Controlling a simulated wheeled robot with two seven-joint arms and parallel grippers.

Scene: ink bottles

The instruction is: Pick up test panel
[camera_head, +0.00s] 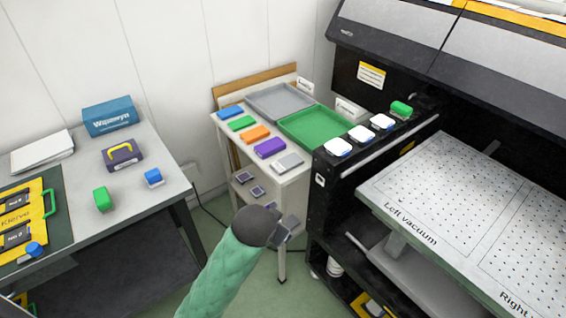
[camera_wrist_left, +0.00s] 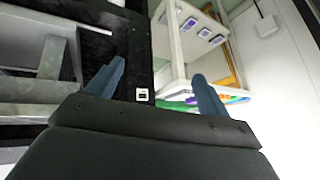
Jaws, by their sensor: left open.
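No object here is labelled as a test panel, so I cannot tell for certain which one it is. Several small flat blocks lie on the white side table: blue (camera_head: 230,112), green (camera_head: 241,123), orange (camera_head: 255,132), purple (camera_head: 270,147) and grey (camera_head: 288,162). Small dark pieces (camera_head: 257,191) lie on its lower shelf, and similar purple-and-white pieces (camera_wrist_left: 203,32) show in the left wrist view. My left gripper (camera_head: 286,226) is in front of the side table, apart from it. Its fingers (camera_wrist_left: 155,90) are spread and empty. My right gripper is out of view.
A grey tray (camera_head: 279,90) and a green tray (camera_head: 340,141) sit behind the blocks. The black printer with its perforated vacuum bed (camera_head: 455,215) stands right.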

